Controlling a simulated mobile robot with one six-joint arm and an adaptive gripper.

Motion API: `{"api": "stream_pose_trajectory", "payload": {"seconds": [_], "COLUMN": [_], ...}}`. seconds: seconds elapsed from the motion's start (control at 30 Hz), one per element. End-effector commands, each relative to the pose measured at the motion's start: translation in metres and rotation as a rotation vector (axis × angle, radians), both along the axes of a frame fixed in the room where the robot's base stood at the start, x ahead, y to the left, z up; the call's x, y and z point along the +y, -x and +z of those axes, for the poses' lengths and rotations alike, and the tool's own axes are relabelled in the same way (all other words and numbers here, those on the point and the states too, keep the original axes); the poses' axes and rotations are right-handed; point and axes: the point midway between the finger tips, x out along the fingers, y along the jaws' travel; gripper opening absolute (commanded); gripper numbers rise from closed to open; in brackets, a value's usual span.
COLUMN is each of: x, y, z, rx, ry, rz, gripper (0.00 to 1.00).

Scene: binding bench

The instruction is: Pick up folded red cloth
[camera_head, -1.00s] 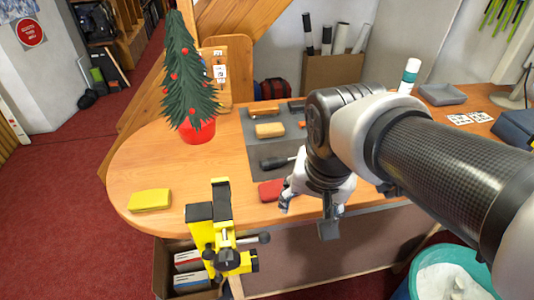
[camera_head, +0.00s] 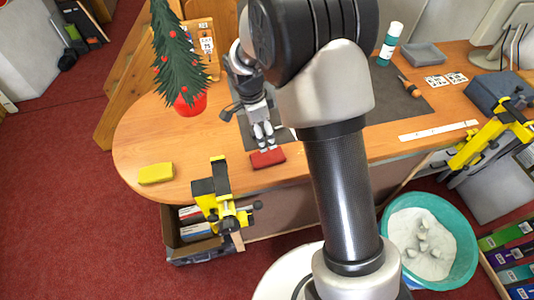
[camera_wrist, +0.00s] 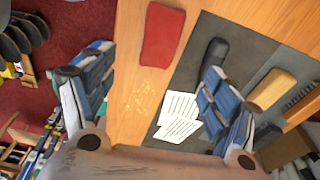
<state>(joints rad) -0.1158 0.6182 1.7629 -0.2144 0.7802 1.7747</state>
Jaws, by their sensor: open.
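The folded red cloth (camera_head: 268,158) lies flat on the wooden bench near its front edge, by the corner of the grey mat. In the wrist view the red cloth (camera_wrist: 162,36) is at the top, ahead of the fingers and left of the middle between them. My gripper (camera_head: 265,143) is just above and behind the cloth in the head view, pointing down at it. In the wrist view my gripper (camera_wrist: 155,90) has its two blue-padded fingers spread wide with nothing between them. It appears apart from the cloth.
A yellow clamp (camera_head: 222,195) stands on the front edge left of the cloth. A yellow sponge-like block (camera_head: 156,173) lies further left. A small tree in a red pot (camera_head: 190,104) stands behind. In the wrist view a dark-handled tool (camera_wrist: 212,60) lies beside the cloth on the grey mat (camera_wrist: 235,45).

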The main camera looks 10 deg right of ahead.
Motion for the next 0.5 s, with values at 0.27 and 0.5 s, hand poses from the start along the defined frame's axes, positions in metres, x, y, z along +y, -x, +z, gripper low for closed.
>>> {"api": "stream_pose_trajectory", "payload": {"seconds": [0.27,0.5], "x": [-0.009,-0.012], "y": [0.001,0.0], "z": [-0.059,-0.077], "rx": [0.003,0.0], "ry": [0.0,0.0], "rz": [0.0,0.001], "gripper": [0.8,0.8]}}
